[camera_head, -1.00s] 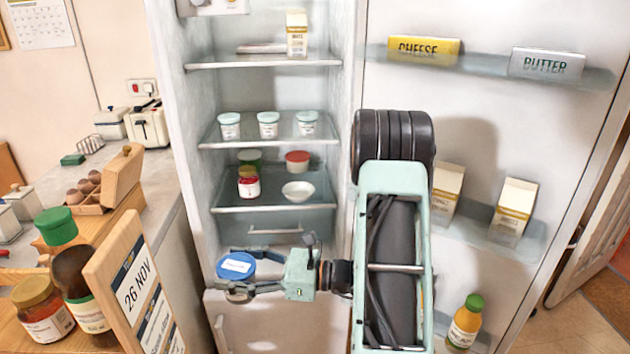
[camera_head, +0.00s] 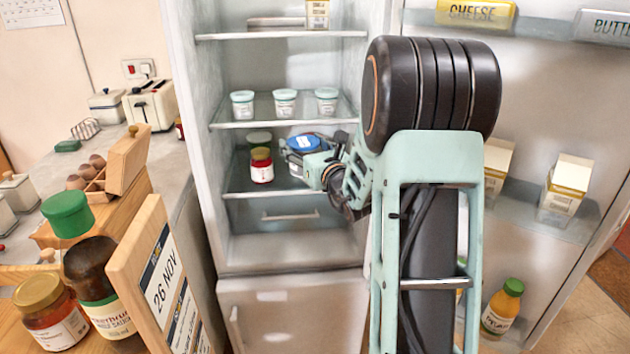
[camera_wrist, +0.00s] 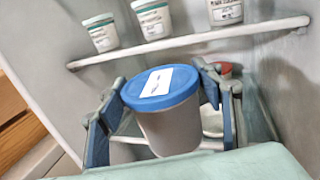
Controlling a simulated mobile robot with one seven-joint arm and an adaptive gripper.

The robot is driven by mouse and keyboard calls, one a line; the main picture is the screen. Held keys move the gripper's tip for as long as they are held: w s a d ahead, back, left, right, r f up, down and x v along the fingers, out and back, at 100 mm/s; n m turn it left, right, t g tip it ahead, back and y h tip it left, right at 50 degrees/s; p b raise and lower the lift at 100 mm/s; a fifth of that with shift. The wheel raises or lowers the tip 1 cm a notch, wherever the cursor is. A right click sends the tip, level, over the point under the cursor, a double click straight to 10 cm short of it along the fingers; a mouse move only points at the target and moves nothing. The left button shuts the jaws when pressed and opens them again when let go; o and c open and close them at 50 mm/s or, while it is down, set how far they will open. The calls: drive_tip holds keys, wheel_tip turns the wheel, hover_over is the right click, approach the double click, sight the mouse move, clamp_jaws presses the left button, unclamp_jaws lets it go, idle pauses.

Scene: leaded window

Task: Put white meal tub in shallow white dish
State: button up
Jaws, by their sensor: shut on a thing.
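The white meal tub (camera_wrist: 170,125) has a blue lid with a white label. My gripper (camera_head: 299,157) is shut on it inside the fridge, at the shelf with the jars. In the wrist view my gripper (camera_wrist: 160,108) has one finger on each side of the tub, which looks tilted in that picture. The lid also shows in the head view (camera_head: 304,142). The shallow white dish (camera_wrist: 212,122) shows only in part behind the tub, by the right finger. In the head view it is hidden behind the tub and my gripper. I cannot tell whether the tub touches it.
A red-lidded tub (camera_wrist: 224,69) is behind. Several small white tubs (camera_head: 285,102) stand on the shelf above. The open door with cartons (camera_head: 567,185) is at right.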

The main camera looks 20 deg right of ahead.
sight(311, 138)
drive_tip(key=shift+w+d+r+m+h+b, duration=0.2)
drive_tip(key=shift+d+r+m+h, duration=0.2)
drive_tip(key=shift+d+r+h, duration=0.15)
drive_tip(key=shift+w+d+r+m+h+b, duration=0.1)
drive_tip(key=shift+d+r+m+h+b, duration=0.05)
drive_tip(key=shift+d+r+m+h, duration=0.4)
drive_tip(key=shift+w+d+f+h, duration=0.15)
drive_tip(key=shift+h, duration=0.15)
drive_tip(key=shift+w+d+f+p, duration=0.35)
drive_tip(key=shift+w+d+f, duration=0.65)
drive_tip(key=shift+w+f, duration=1.1)
drive_tip(key=shift+w+d+f+p, duration=0.35)
drive_tip(key=shift+w+d+f, duration=0.65)
drive_tip(key=shift+w+f, duration=1.05)
drive_tip(key=shift+w+d+f+p, duration=0.35)
drive_tip(key=shift+w+d+f, duration=0.65)
drive_tip(key=shift+w+f, duration=1.1)
drive_tip(key=shift+s+f, duration=0.15)
drive_tip(key=shift+f, duration=0.1)
drive_tip(key=shift+f, duration=0.15)
drive_tip(key=o, duration=1.6)
drive_tip(key=shift+c, duration=0.2)
drive_tip(key=shift+s, duration=0.1)
